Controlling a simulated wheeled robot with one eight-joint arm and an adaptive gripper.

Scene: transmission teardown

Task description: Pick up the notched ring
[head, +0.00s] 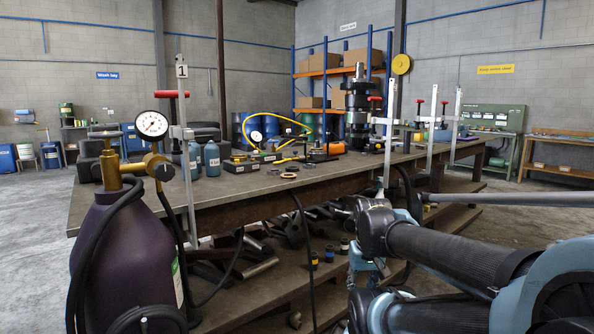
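Two small flat rings lie close together on the near part of the workbench top (240,190), left of the picture's middle. One ring (289,176) is dark and nearer the front edge. The other ring (292,168) lies just behind it. Both are too small for me to see any notch, so I cannot tell which is the notched ring. My arm shows at the lower right, in front of the bench. I cannot make out my gripper's fingers, and nothing of my arm is at the rings.
A purple gas cylinder (115,250) with a gauge and hoses stands close at the left. Upright clamp bars (187,180) rise at the bench edge. A tall dark gear stack (359,115) stands farther back. Loose parts crowd the lower shelf.

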